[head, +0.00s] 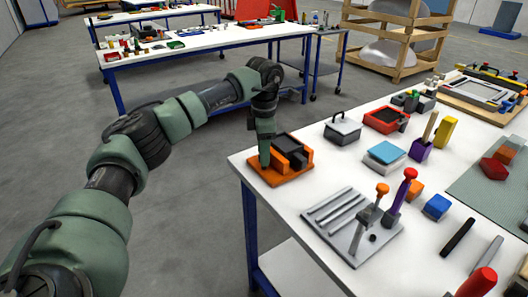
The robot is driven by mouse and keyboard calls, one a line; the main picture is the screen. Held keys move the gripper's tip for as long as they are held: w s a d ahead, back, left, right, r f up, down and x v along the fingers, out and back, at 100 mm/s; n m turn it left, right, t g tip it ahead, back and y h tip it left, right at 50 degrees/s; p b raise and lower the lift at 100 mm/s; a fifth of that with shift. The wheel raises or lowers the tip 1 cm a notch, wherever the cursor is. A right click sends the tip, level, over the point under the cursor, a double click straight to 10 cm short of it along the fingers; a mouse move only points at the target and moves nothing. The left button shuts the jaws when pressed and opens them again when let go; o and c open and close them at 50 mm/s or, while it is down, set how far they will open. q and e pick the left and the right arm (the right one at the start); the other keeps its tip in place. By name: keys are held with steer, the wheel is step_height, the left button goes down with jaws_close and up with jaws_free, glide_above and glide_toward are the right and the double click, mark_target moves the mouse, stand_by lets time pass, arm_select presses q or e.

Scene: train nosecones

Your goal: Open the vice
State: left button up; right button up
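A small orange device with dark jaw-like blocks (291,152), which looks like the vice, sits at the near left corner of the white worktable in the head view. My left gripper (264,158) points straight down at the left side of this device, very close to it. I cannot tell whether it touches. The fingers show edge-on, so their gap is hidden. The gripper also covers part of the vice's left side, and how far its jaws stand apart is unclear. My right gripper is not in view.
The white worktable (250,178) also holds a grey slotted plate (345,222) with upright orange- and purple-handled tools, a lidded grey box (342,130), a red tray (386,120) and a blue block (437,207). Open floor lies left of it. Another table (200,42) stands behind.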

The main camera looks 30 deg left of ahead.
arm_select(q)
steer(key=shift+f, duration=0.15)
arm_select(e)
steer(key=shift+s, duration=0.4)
arm_select(q)
steer(key=c, duration=0.8)
jaws_close()
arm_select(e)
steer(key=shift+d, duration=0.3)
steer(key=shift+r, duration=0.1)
arm_select(q)
steer(key=shift+n+p, duration=1.05)
steer(key=shift+n, duration=0.35)
steer(key=n+p, duration=0.1)
steer(key=n, duration=0.2)
steer(key=shift+n+p, duration=0.4)
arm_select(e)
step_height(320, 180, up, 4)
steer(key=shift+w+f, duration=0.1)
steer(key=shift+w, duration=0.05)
arm_select(q)
steer(key=shift+n, duration=0.4)
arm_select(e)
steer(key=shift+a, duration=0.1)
